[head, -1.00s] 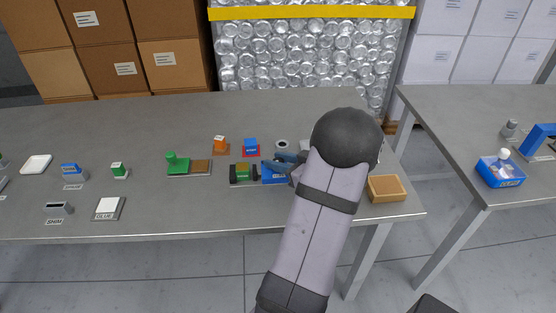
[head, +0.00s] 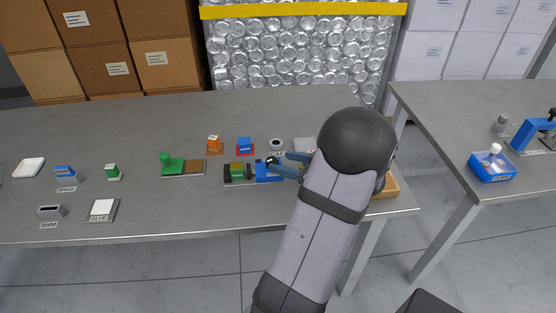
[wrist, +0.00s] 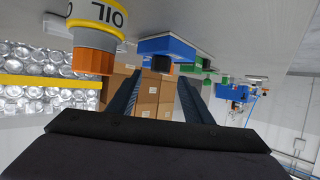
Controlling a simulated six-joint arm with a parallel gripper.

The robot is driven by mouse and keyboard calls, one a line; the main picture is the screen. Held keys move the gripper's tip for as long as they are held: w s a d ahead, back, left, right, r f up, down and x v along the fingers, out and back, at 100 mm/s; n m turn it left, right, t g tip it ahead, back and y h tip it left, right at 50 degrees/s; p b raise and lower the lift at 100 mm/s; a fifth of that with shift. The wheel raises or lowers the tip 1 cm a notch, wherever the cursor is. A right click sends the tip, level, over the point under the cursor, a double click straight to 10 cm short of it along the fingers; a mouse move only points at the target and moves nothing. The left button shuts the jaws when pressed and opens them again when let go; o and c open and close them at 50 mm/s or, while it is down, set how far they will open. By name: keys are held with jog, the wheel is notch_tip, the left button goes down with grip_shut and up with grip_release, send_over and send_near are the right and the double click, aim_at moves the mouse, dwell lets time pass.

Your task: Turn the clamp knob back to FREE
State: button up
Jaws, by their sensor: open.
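The clamp (head: 238,173) stands on the grey table left of my arm, with a green block (head: 238,170) between its dark jaws and a blue body (head: 264,175) at its right end. A small dark knob (head: 270,161) shows on the blue body; its setting cannot be read. My gripper (head: 276,164) is open, its two blue-grey fingers reaching in from the right at the knob. Contact cannot be told from the head view. In the wrist view, which is upside down, the blue body (wrist: 168,46) lies beyond my open fingers (wrist: 160,82), with a dark part hanging between them.
A yellow and white OIL bottle (wrist: 97,25) with an orange cap is close beside one finger in the wrist view. Orange (head: 214,145) and blue (head: 245,146) pieces and a grey ring (head: 276,143) stand behind the clamp. A wooden tray (head: 392,187) is partly hidden by my arm.

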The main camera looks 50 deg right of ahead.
jog(key=shift+s+r, duration=0.25)
jog(key=shift+s, duration=0.4)
